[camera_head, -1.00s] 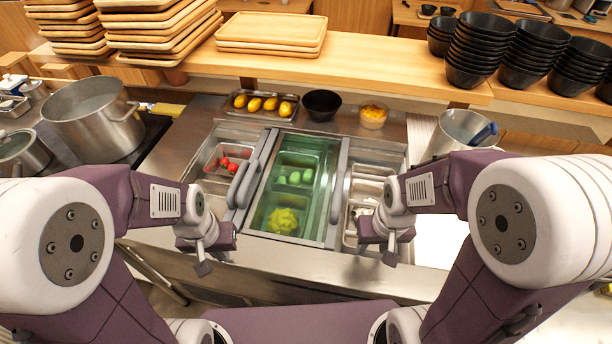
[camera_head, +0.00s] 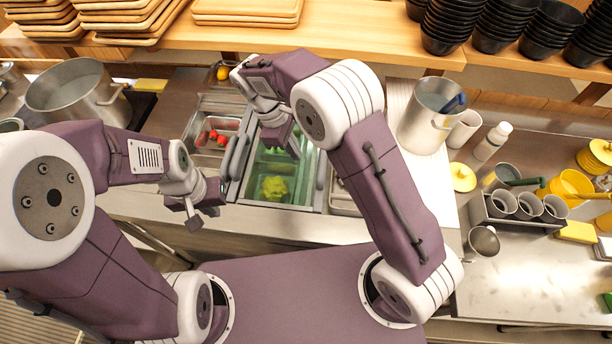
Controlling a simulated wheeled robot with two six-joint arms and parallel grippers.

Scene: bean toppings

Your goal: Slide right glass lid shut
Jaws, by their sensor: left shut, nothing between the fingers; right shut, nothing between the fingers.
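The green-tinted glass (camera_head: 301,184) covers the middle of the steel topping well, with a yellow-green heap under it. Its grey right-hand edge is partly hidden by my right arm. Two grey handles (camera_head: 238,158) stand side by side at the left edge of the glass. The left compartment, with red toppings (camera_head: 212,138), is uncovered. My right gripper (camera_head: 290,146) is shut and empty above the far part of the glass; contact cannot be told. My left gripper (camera_head: 194,221) is shut and empty, in front of the well's left side.
My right arm hides much of the well's right side. A large pot (camera_head: 76,88) stands at the left, and a steel container (camera_head: 430,115) stands right of the well. Cups and yellow items crowd the right counter. Bowls and trays line the back shelf.

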